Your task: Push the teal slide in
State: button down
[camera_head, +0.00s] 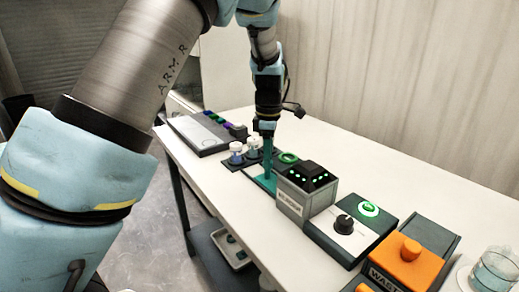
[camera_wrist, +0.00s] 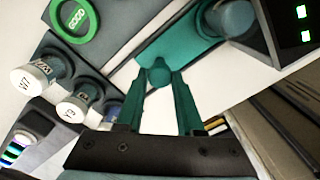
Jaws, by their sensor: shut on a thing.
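The teal slide (camera_head: 264,183) is a flat teal piece beside a dark box with green lights, and it also shows in the wrist view (camera_wrist: 185,42). A round teal knob (camera_wrist: 158,73) is at its near end. My gripper (camera_head: 268,172) points down at the slide. In the wrist view, my gripper's teal fingertips (camera_wrist: 163,76) are closed on the knob from both sides. The slide's far end runs under or beside a dark teal cylinder (camera_wrist: 232,20). In the head view the fingers hide part of the slide.
The box with green lights (camera_head: 306,187) stands close right of my gripper. Capped vials (camera_wrist: 77,107) stand to the left, by a green GOOD ring (camera_wrist: 74,16). A dial box (camera_head: 350,229) and an orange block (camera_head: 404,262) stand nearer. The white table's (camera_head: 385,165) right side is clear.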

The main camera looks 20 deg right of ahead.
jog(key=s, duration=0.2)
jog(key=s+d+p, duration=0.1)
jog(key=s, duration=0.2)
jog(key=shift+s+r, duration=0.1)
jog(key=shift+s, duration=0.3)
jog(key=c, duration=0.5)
grip_release()
jog(key=shift+c, duration=0.2)
notch_tip(320, 180, up, 11)
jog(key=b, duration=0.1)
jog(key=shift+f, duration=0.2)
